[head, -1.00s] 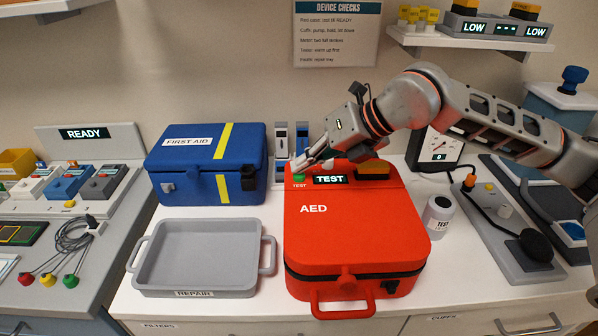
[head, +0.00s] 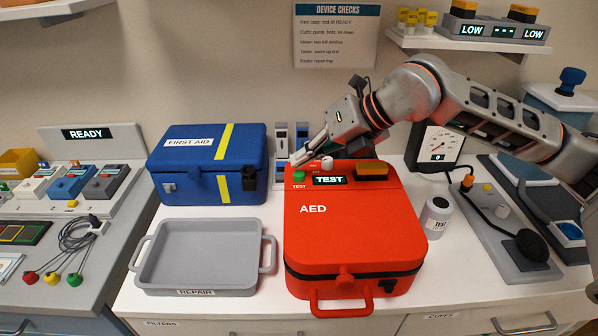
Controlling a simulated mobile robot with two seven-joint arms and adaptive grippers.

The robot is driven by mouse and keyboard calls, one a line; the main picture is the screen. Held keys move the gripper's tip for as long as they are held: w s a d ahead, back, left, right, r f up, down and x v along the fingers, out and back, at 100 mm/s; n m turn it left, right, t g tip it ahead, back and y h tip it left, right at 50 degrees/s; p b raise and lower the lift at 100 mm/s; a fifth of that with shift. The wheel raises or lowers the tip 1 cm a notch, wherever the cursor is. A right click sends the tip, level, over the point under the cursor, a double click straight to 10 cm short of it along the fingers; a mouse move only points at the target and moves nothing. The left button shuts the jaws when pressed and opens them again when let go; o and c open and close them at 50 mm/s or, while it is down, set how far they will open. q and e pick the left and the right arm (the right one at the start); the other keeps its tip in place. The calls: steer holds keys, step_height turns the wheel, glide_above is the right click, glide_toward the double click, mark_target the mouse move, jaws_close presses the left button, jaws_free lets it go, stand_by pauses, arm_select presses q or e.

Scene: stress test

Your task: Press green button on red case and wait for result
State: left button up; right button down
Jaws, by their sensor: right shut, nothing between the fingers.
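The red AED case (head: 345,225) stands on the white counter with its handle toward me. The green button (head: 299,176), labelled TEST, is at the case's upper left corner. A small display (head: 329,180) beside it reads TEST. My right gripper (head: 296,163) is shut and empty. Its tips are just above and behind the green button in the picture, and the button's top shows clear of them. Whether they touch the case cannot be told. My left gripper is not in view.
A blue first aid box (head: 190,180) and an empty grey REPAIR tray (head: 147,283) stand left of the case. A white TEST canister (head: 437,217), a dial gauge (head: 436,150) and a grey corded device (head: 510,240) stand right of it. A shelf (head: 450,42) hangs above.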

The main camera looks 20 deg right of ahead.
mark_target(302, 174)
steer(key=shift+r+p, duration=1.35)
steer(key=shift+r, duration=1.25)
steer(key=shift+f, duration=0.1)
